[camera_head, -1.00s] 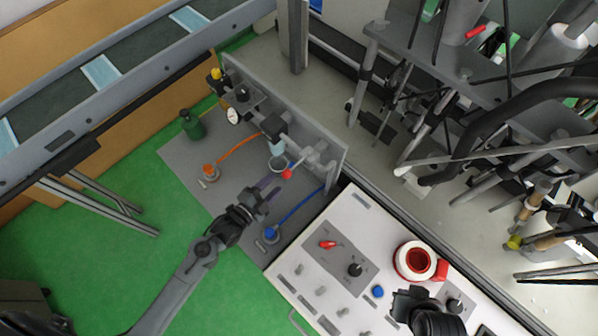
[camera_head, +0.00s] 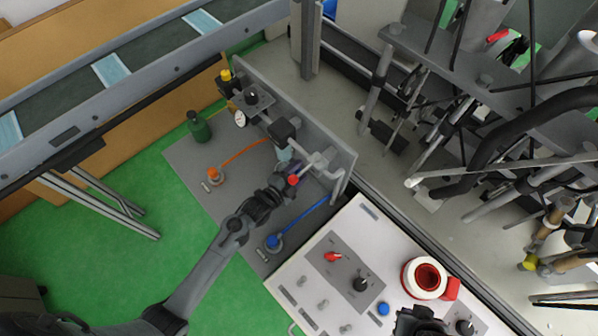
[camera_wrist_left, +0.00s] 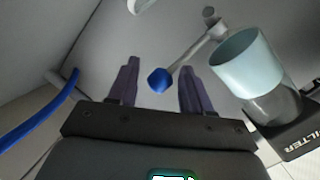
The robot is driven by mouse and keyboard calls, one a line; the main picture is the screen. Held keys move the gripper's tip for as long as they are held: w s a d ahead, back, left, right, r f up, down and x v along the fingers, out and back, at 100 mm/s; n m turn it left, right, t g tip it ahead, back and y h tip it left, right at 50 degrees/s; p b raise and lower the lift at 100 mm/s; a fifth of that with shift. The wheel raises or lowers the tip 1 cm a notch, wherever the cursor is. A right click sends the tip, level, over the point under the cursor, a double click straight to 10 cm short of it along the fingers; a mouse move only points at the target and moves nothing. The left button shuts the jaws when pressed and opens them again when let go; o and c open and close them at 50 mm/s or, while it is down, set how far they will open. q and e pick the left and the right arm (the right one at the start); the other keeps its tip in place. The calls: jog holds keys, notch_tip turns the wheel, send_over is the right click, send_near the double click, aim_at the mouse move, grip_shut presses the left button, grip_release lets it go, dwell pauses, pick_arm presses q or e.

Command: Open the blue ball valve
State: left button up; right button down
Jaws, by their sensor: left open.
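The blue ball valve's handle, a grey lever with a blue ball end (camera_wrist_left: 159,80), shows in the left wrist view. The blue end lies between the two fingers of my left gripper (camera_wrist_left: 160,69), with gaps on both sides. The lever runs up and right to a pale fitting. In the head view my left gripper (camera_head: 292,170) is at the pipework on the grey panel, beside a red ball (camera_head: 293,181). It hides the blue handle there. The left gripper is open. My right gripper (camera_head: 418,322) is at the bottom edge, and its fingers are not clear.
The filter's pale cup (camera_wrist_left: 246,64) is close to the right finger. A blue hose (camera_head: 305,222) and orange hose (camera_head: 243,152) run across the grey base. A white control panel (camera_head: 315,270) with a red switch is in front. A green bottle (camera_head: 198,126) stands left.

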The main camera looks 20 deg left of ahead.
pick_arm(q)
jog(key=shift+w+d, duration=0.1)
jog(key=shift+w, duration=0.2)
jog(key=shift+f, duration=0.1)
grip_shut()
jog(key=shift+s, duration=0.1)
